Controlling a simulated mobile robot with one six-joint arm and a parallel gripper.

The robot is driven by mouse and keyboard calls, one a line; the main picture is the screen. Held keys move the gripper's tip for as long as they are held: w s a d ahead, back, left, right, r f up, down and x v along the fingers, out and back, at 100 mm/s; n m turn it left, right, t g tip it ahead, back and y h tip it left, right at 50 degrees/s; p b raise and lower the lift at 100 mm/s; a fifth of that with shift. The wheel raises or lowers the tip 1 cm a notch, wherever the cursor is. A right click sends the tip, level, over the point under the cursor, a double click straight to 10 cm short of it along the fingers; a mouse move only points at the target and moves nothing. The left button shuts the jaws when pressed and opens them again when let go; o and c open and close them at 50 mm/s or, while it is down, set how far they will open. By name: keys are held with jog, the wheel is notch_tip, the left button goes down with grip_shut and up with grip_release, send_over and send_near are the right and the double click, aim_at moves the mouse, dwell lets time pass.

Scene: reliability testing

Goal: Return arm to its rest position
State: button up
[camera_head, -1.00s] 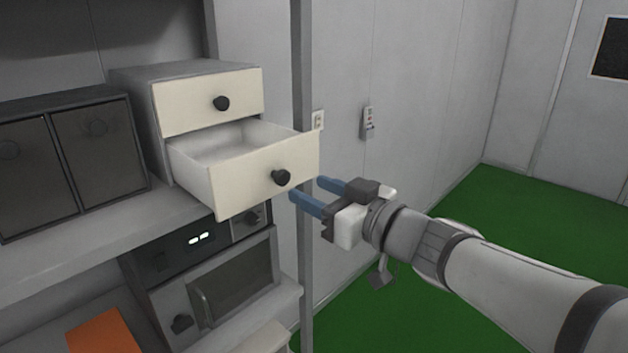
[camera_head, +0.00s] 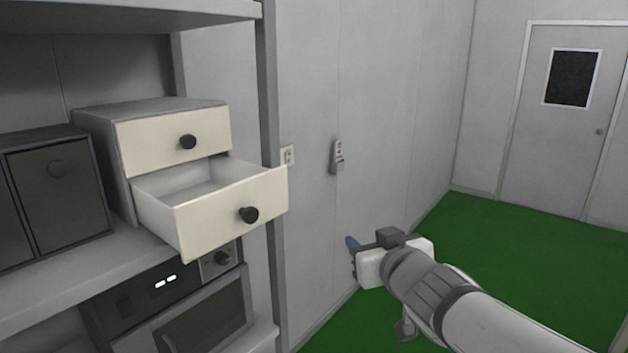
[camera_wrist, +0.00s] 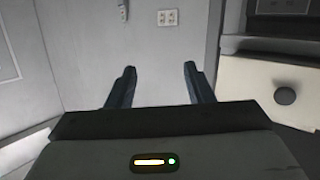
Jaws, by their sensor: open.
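My gripper (camera_head: 352,245) is at the lower middle of the head view, to the right of the shelf and apart from it. In the wrist view its two blue fingers (camera_wrist: 157,82) stand well apart with nothing between them. A small two-drawer cabinet (camera_head: 95,125) stands on the shelf. Its lower drawer (camera_head: 215,220) is pulled out and looks empty in the part I see; its upper drawer (camera_head: 160,145) is shut. The open drawer's front with its dark knob shows at the right of the wrist view (camera_wrist: 255,85), apart from the fingers.
A dark cabinet (camera_head: 65,195) stands left on the shelf (camera_head: 90,285). An oven-like appliance (camera_head: 190,320) sits below. A grey post (camera_head: 268,120) rises beside the drawer. A wall holds an outlet (camera_head: 287,156) and a small device (camera_head: 337,157). Green floor (camera_head: 520,240) lies clear toward the door (camera_head: 555,130).

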jog(key=s+d+f+m+g+h, duration=0.3)
jog(key=d+f+h, duration=0.1)
jog(key=d+f, duration=0.2)
jog(key=s+f+g+b, duration=0.1)
jog(key=s+f+g, duration=0.7)
jog(key=s, duration=0.5)
notch_tip(320, 180, down, 2)
jog(key=shift+s+a+m+g+y, duration=0.2)
jog(key=shift+s+m+g+y, duration=0.1)
jog(key=shift+c, duration=0.6)
